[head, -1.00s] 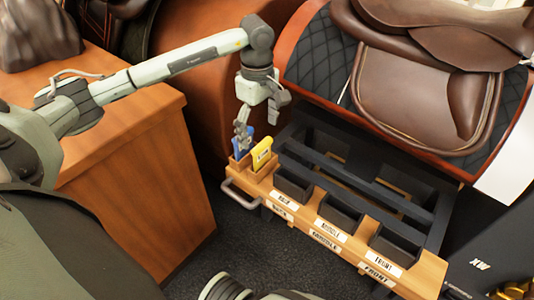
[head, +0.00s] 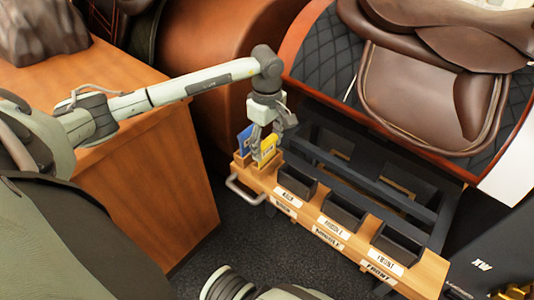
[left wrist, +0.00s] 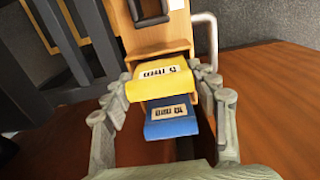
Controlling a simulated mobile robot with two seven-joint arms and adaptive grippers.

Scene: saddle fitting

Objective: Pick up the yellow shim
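The yellow shim (head: 267,149) stands upright in a wooden holder at the left end of the wooden rail. The blue shim (head: 243,139) stands beside it, to its left. My left gripper (head: 260,145) points down at the yellow shim and partly covers it. In the left wrist view, the yellow shim (left wrist: 160,84) lies between the spread fingertips of my left gripper (left wrist: 167,82), with a small gap at the right finger. The blue shim (left wrist: 171,120) is nearer the camera, also between the fingers. My right gripper is not in view.
Several dark bins (head: 345,213) with labels line the wooden rail (head: 320,218). A metal handle (head: 243,193) sticks out at its left end. A wooden cabinet (head: 145,205) stands left. A brown saddle (head: 415,100) rests on a stand behind.

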